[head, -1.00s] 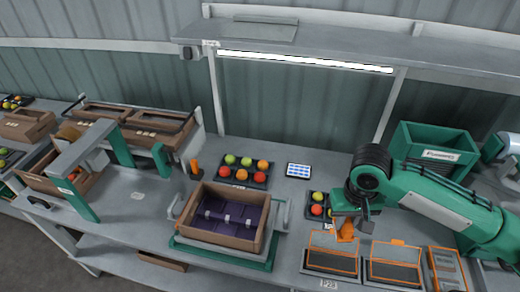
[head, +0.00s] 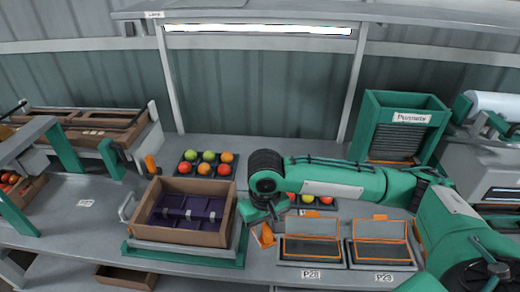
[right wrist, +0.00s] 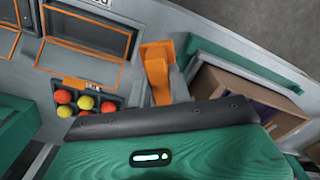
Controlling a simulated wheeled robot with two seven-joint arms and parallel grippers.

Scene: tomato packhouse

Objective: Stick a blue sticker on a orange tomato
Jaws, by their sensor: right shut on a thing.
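My right gripper (head: 263,226) is shut on an orange tool (head: 263,238), held just right of the brown crate. The tool also shows in the right wrist view (right wrist: 157,75), beside a grey finger. A black tray (head: 185,176) behind the crate holds several green, red and orange tomatoes, including an orange tomato (head: 227,157). A second tray of tomatoes is partly hidden behind my right arm; its red tomato (right wrist: 64,97) and yellow tomato (right wrist: 86,103) show in the right wrist view. The blue sticker card is not visible now. My left gripper is not in view.
The brown crate (head: 170,234) with a purple lining stands on a green-based stand. Two orange-edged bins (head: 312,251) sit at the front right. A green Plusmate-like labelled box (head: 372,130) stands behind my arm. An orange upright object (head: 150,163) stands left of the tomato tray.

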